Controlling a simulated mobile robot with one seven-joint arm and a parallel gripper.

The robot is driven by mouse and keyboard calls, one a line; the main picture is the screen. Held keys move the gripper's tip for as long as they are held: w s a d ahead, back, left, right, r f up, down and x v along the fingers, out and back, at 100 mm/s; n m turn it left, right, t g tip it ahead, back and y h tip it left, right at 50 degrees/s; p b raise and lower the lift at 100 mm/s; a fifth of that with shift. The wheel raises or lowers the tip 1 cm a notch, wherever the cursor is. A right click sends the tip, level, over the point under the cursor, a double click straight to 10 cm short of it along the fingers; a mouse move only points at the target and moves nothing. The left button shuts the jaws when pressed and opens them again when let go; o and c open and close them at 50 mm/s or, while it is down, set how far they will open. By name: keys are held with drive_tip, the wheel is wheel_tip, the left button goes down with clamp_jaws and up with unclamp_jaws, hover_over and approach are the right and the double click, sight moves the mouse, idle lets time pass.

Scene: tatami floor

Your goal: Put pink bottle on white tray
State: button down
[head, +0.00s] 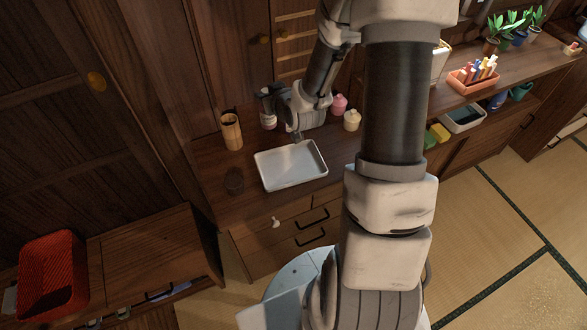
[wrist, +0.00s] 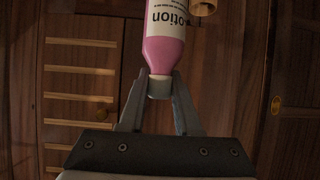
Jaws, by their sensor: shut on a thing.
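In the wrist view, my gripper (wrist: 160,85) is shut on the white cap end of the pink bottle (wrist: 165,50). The bottle has a white label reading "lotion", which appears upside down, and its far end runs out of the picture. In the head view, a bottle with a pale label, which seems to be the held one, shows (head: 268,119) left of my gripper (head: 267,94); the fingers are hard to make out there. The white tray (head: 291,182) lies empty on the wooden counter, in front of the bottle. Whether the bottle touches the counter cannot be told.
Another pink bottle (head: 339,106) and a cream bottle (head: 352,121) stand to the right. Cabinet doors (wrist: 80,70) rise close behind.

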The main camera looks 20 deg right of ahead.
drive_tip(key=s+d+f+n+y+b, duration=0.1)
drive_tip(key=s+d+f+b, duration=0.2)
drive_tip(key=s+d, duration=0.45)
drive_tip(key=s+d+f+n+y+b, duration=0.1)
drive_tip(key=s+d+f+b, duration=0.25)
drive_tip(key=d, duration=0.75)
drive_tip(key=w+a+f+b, duration=0.5)
drive_tip(key=w+a+f, duration=0.2)
drive_tip(key=f, duration=0.3)
drive_tip(key=shift+a+f, duration=0.35)
drive_tip(key=shift+a, duration=0.55)
drive_tip(key=shift+f, duration=0.2)
drive_tip(key=c, duration=0.6)
unclamp_jaws()
